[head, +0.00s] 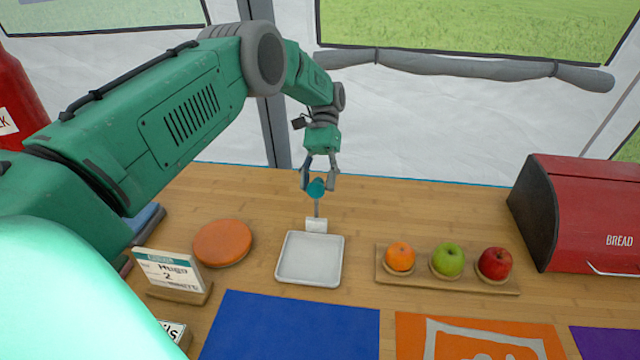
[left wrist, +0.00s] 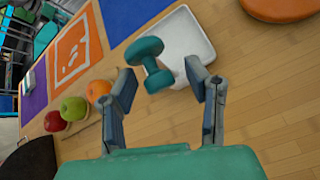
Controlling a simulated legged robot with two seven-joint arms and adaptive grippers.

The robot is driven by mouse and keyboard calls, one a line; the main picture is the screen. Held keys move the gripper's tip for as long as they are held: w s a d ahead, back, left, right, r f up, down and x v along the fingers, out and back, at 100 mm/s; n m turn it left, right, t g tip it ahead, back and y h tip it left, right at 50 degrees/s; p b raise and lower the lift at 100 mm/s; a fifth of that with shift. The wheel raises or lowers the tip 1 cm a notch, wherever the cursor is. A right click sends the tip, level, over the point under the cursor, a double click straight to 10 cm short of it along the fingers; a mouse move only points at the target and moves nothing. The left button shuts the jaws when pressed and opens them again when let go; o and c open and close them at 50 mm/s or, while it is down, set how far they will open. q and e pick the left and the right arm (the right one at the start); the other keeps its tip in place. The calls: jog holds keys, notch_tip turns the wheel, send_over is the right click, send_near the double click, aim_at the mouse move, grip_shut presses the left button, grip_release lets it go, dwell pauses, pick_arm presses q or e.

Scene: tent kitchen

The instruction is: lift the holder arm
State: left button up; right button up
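The holder arm (head: 316,188) is a teal knobbed piece. In the head view it tops a thin upright post above a small white block at the back edge of a white square tray (head: 291,272). In the left wrist view the holder arm (left wrist: 150,64) shows two rounded ends joined by a short neck, in front of the tray (left wrist: 184,40). My left gripper (head: 318,184) points down over the holder arm, its fingers apart on either side. The left wrist view shows the fingers (left wrist: 160,76) open, with no clear grip on it. My right gripper is not in view.
An orange disc (head: 222,243) and a sign stand (head: 172,274) lie left of the tray. A wooden board (head: 450,285) with an orange, a green apple and a red apple is to the right. A red bread box (head: 585,215) stands far right. A blue mat (head: 290,325) lies in front.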

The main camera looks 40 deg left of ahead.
pick_arm(q)
jog(key=shift+f, duration=0.1)
notch_tip(320, 180, up, 10)
jog(key=shift+f, duration=0.1)
dwell(0.5)
dwell(0.5)
